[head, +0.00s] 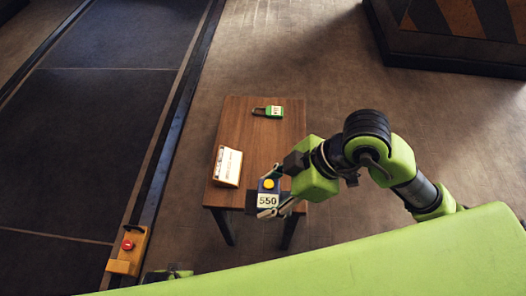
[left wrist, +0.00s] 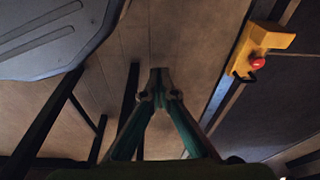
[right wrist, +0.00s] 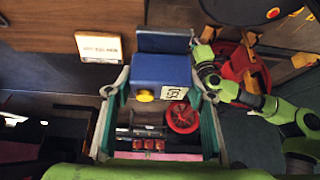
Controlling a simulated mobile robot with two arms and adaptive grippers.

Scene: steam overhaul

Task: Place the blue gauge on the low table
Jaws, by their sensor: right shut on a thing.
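The blue gauge (head: 267,185) has a yellow knob and a white label reading 550. My right gripper (head: 272,196) is shut on it, and in the head view it overlaps the near edge of the low table (head: 245,125). I cannot tell its exact height. In the right wrist view the blue gauge (right wrist: 160,70) sits between the two fingers, knob facing the camera, with the wooden top of the low table (right wrist: 60,22) beyond to the left. My left gripper (left wrist: 160,85) is empty, its fingertips together, away from the table.
A yellow box with a red button (head: 128,250) stands by the dark track at the left.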

